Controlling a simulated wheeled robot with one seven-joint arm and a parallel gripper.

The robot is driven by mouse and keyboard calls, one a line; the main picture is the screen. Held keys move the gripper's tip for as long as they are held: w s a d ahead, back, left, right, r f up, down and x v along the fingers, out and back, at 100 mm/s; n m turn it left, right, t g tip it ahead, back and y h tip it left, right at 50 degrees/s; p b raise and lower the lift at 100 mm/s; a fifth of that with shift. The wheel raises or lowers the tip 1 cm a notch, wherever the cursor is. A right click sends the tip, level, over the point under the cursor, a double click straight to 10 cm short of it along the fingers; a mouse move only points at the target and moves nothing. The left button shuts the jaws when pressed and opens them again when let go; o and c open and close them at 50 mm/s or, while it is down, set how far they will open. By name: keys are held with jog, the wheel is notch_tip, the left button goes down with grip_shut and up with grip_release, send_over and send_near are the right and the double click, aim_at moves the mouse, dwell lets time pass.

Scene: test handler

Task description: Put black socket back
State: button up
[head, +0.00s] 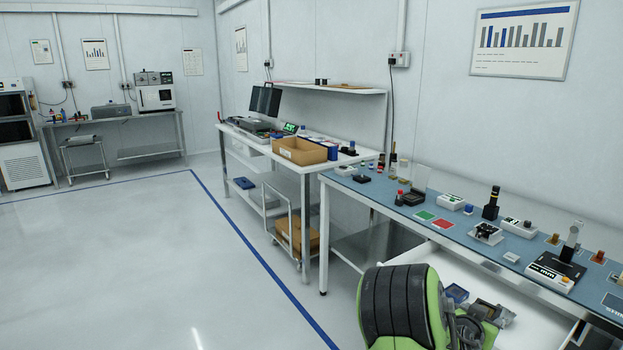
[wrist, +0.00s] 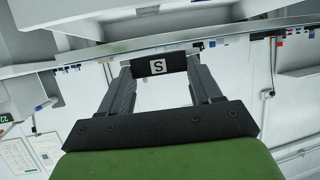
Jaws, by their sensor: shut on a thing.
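In the wrist view my gripper (wrist: 159,68) is shut on a small black block with a white square marked "S" (wrist: 157,65), which I take to be the black socket. The block sits across the fingertips, clear of any surface there. In the head view my green and black arm fills the bottom, beside the blue-topped bench (head: 455,222). The socket cannot be made out there. A white device with a dark top part (head: 487,233) stands on the bench. I cannot tell which spot belongs to the socket.
An open white drawer (head: 530,300) sticks out under the bench, with a small blue item (head: 456,293) near my arm. Green (head: 424,215) and red (head: 443,223) mats and several small devices lie on the bench. A cardboard box (head: 300,151) stands on the white table. The floor at left is clear.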

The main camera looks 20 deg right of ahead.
jog(key=w+a+f+n+t+y, duration=0.35)
jog(key=w+a+f+n, duration=0.2)
jog(key=a, duration=0.85)
jog(key=w+a+f+n+t+y, duration=0.2)
jog(key=w+a+f+n+y, duration=0.4)
jog(key=a, duration=0.8)
jog(key=w+a+f+n+t+y, duration=0.3)
jog(key=a+f, duration=0.4)
jog(key=a, duration=0.6)
jog(key=shift+d+f+m, duration=0.5)
jog(key=shift+f+m, duration=0.15)
jog(key=shift+f, duration=1.15)
notch_tip(320, 180, up, 18)
jog(key=s+a+p, duration=0.1)
jog(key=s+p, duration=0.1)
jog(key=p, duration=1)
jog(key=shift+s+a+n+p, duration=0.25)
jog(key=shift+a+n+p, duration=0.05)
jog(key=shift+a+p, duration=0.1)
